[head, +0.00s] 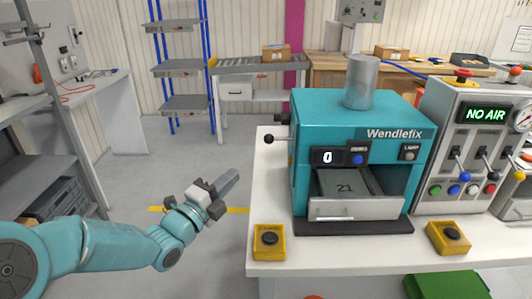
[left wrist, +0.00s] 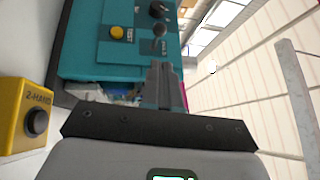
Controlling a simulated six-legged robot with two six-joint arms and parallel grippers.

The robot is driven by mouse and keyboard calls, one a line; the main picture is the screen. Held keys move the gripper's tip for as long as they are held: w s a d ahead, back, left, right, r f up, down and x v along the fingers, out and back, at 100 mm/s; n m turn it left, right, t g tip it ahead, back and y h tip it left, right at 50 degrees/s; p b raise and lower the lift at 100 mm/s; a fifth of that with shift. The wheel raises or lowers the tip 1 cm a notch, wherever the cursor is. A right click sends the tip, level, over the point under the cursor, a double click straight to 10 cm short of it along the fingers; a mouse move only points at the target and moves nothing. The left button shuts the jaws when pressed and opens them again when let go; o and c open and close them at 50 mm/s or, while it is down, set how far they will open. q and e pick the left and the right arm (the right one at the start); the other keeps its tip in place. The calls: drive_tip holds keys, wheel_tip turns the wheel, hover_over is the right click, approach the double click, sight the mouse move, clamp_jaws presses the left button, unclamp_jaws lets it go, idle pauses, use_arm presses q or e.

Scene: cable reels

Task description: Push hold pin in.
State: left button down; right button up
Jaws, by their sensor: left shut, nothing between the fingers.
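The teal Wendlefix machine (head: 357,112) stands on the white bench. A black knob on a short rod (head: 268,139) sticks out of its left side, and I take it for the hold pin. The small labels are not readable. My left gripper (head: 230,180) is shut and empty, left of the bench and apart from the machine. Its fingers (left wrist: 163,75) point toward the panel. My right gripper is not in view.
A yellow two-hand button box (head: 268,242) sits at the bench's front left, another (head: 448,238) at the front right. An open drawer (head: 357,208) juts from the machine. A control cabinet (head: 465,145) reads NO AIR. The floor left of the bench is free.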

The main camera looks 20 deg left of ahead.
sight(266, 142)
use_arm(q)
drive_tip(key=p+x, duration=0.1)
drive_tip(key=x, duration=0.5)
drive_tip(key=p+x, duration=0.2)
drive_tip(key=x, duration=0.5)
drive_tip(key=shift+w+a, duration=0.1)
drive_tip(key=shift+a, duration=0.15)
drive_tip(key=shift+d+f, duration=0.1)
drive_tip(key=shift+f, duration=0.05)
drive_tip(key=d+b, duration=0.3)
drive_tip(key=shift+w+d, duration=0.25)
drive_tip(key=shift+w, duration=0.15)
